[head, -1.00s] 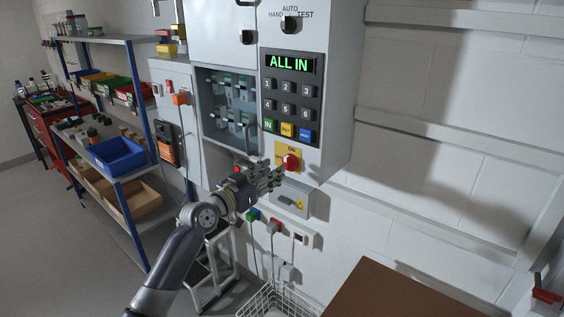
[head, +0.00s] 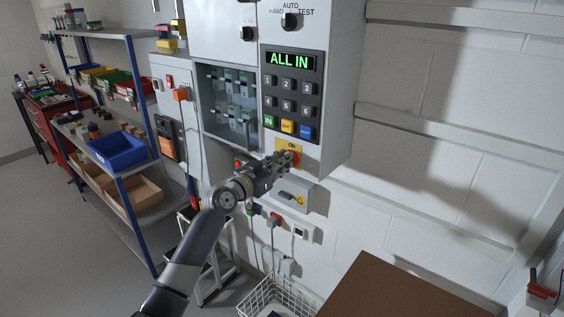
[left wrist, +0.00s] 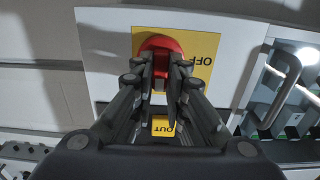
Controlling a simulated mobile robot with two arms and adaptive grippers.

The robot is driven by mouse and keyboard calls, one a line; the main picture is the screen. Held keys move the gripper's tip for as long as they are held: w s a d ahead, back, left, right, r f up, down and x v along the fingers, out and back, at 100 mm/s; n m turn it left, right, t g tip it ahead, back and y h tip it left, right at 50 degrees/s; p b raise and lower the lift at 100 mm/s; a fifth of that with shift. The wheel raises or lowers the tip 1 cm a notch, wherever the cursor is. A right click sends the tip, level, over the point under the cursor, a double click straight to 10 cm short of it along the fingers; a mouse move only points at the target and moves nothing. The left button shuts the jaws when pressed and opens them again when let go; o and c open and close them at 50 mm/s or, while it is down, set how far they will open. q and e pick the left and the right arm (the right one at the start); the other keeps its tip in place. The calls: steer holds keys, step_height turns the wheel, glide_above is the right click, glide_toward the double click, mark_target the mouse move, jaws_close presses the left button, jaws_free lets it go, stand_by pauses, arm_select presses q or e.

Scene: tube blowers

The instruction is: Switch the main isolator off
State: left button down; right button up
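The main isolator is a red rotary handle (head: 293,158) on a yellow plate (head: 281,146) low on the grey control cabinet. The handle also shows in the left wrist view (left wrist: 160,46), on its yellow plate (left wrist: 202,48) with the word OFF upside down. In the head view the word ON shows above the handle. My left gripper (head: 286,160) is at the handle, with one finger on each side of its grip bar. In the left wrist view the fingers (left wrist: 160,72) are closed in on the bar, and they hide part of it. My right gripper is not in view.
Above the isolator are a keypad (head: 288,103) and a display (head: 290,62) reading ALL IN. A grey box (head: 293,194) with a warning label is just below. A wire basket (head: 275,299) and a brown surface (head: 400,290) are lower down. Shelves (head: 115,160) stand left.

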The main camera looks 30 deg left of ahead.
arm_select(q)
steer(key=shift+n, duration=0.3)
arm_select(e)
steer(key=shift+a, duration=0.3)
arm_select(q)
steer(key=shift+a+f+n+p, duration=0.15)
steer(key=shift+n+p, duration=0.35)
steer(key=shift+n, duration=2.35)
steer(key=shift+a+f+n+p, duration=0.2)
steer(key=shift+n+p, duration=0.35)
steer(key=shift+n, duration=2.35)
steer(key=shift+a+f+n+p, duration=0.15)
steer(key=shift+n+p, duration=0.35)
steer(key=shift+n, duration=2.35)
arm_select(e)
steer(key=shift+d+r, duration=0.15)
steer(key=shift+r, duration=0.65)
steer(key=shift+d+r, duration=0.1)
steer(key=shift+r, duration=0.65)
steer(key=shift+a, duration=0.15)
arm_select(q)
steer(key=c, duration=1.6)
jaws_free()
steer(key=s+a, duration=0.1)
steer(key=s, duration=1.1)
